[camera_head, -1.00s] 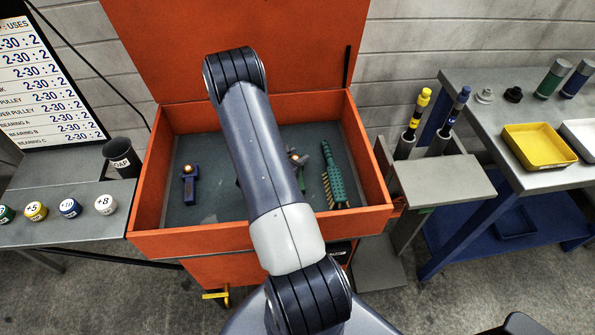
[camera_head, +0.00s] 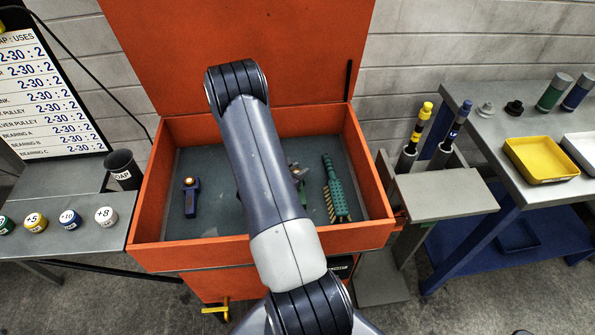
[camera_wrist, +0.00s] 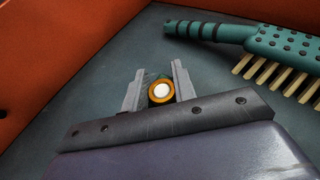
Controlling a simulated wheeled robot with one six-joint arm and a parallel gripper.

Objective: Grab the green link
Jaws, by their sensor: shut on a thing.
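In the wrist view, my gripper (camera_wrist: 158,88) is shut on the green link (camera_wrist: 151,77), inside the orange chest. Only a little dark green shows between the fingers, with an orange ring and a white round centre facing the camera. In the head view, my arm covers most of my gripper, and a bit of the green link (camera_head: 302,173) shows at the arm's right side. I cannot tell whether the link touches the chest floor.
The open orange chest (camera_head: 190,254) has high walls around my gripper. A green brush (camera_head: 334,185) lies to the right of the link. A blue part (camera_head: 191,199) lies at the left, with bare floor between. A yellow tray (camera_head: 541,158) stands on the right bench.

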